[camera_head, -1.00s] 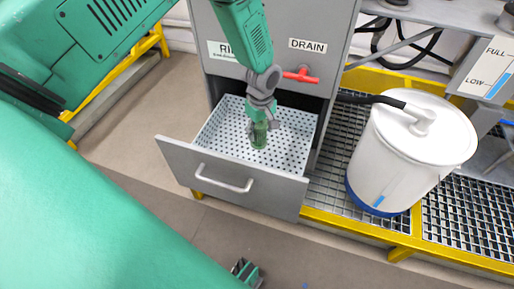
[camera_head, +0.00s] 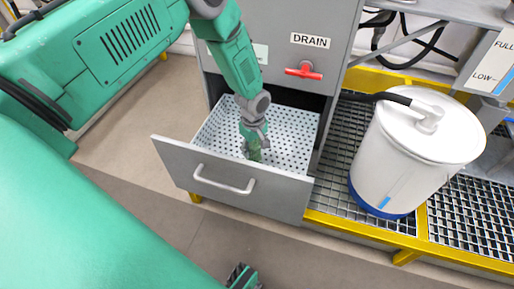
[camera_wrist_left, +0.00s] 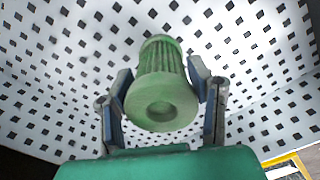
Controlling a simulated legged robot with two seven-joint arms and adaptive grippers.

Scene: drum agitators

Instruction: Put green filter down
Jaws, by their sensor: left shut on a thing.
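The green filter (camera_wrist_left: 163,85) is a ribbed cylinder with a ring-shaped end facing the left wrist camera. My left gripper (camera_wrist_left: 163,92) has a finger on each side of it and is shut on it. In the head view, my left gripper (camera_head: 252,143) reaches down into the open drawer with the filter (camera_head: 254,153) at its tip, over the perforated white tray (camera_head: 292,132). I cannot tell whether the filter touches the tray floor. Part of my right gripper (camera_head: 243,277) shows at the bottom edge of the head view; its jaws are unclear.
The grey drawer front (camera_head: 230,182) with its handle stands pulled out below the cabinet. A red drain valve (camera_head: 304,71) sits above it. A white drum (camera_head: 415,150) with a black hose stands on the grating at right. The perforated tray around the filter is clear.

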